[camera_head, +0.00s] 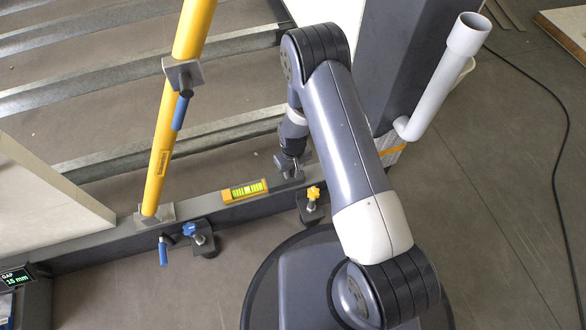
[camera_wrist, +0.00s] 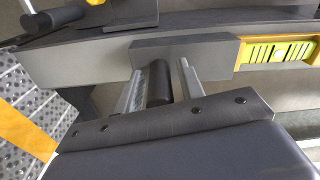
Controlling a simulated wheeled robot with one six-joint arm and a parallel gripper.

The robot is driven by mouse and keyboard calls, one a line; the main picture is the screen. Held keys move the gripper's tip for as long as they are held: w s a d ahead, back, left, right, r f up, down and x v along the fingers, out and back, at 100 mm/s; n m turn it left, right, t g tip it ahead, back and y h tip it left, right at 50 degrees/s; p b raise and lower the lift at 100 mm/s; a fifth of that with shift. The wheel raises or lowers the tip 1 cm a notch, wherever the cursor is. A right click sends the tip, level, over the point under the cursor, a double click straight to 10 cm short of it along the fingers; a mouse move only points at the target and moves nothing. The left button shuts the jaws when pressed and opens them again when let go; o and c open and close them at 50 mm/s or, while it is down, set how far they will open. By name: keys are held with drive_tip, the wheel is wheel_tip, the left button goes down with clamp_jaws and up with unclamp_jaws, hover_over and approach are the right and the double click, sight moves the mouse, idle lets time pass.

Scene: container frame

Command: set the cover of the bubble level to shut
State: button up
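The bubble level (camera_head: 245,190) is yellow with a bright green vial and sits on the dark frame beam. Its vial is uncovered; it also shows at the right edge of the wrist view (camera_wrist: 280,52). The cover (camera_wrist: 183,50) is a grey plate beside the level, off the vial, with a black knob (camera_wrist: 158,84) standing from it. My gripper (camera_wrist: 160,80) has one finger on each side of the knob. A narrow gap shows between the knob and the right finger, so it looks open around the knob. In the head view my gripper (camera_head: 292,163) partly hides the cover.
A yellow pole (camera_head: 165,140) stands left of the level. Clamps with a blue knob (camera_head: 190,229) and a yellow knob (camera_head: 313,193) sit on the beam's near side. A grey pipe (camera_head: 440,85) and dark post rise at right. A small display (camera_head: 17,278) reads 15 mm.

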clamp_jaws()
idle(0.3)
drive_tip(key=s+a, duration=0.1)
drive_tip(key=a, duration=0.3)
drive_tip(key=s+a+b, duration=0.1)
drive_tip(key=a, duration=0.3)
drive_tip(key=s+a, duration=0.1)
drive_tip(key=a, duration=0.3)
drive_tip(key=shift+s+a, duration=0.25)
drive_tip(key=shift+a, duration=0.05)
drive_tip(key=shift+o, duration=0.9)
unclamp_jaws()
wheel_tip(320, 180, up, 11)
drive_tip(key=p, duration=0.3)
drive_tip(key=shift+p, duration=0.3)
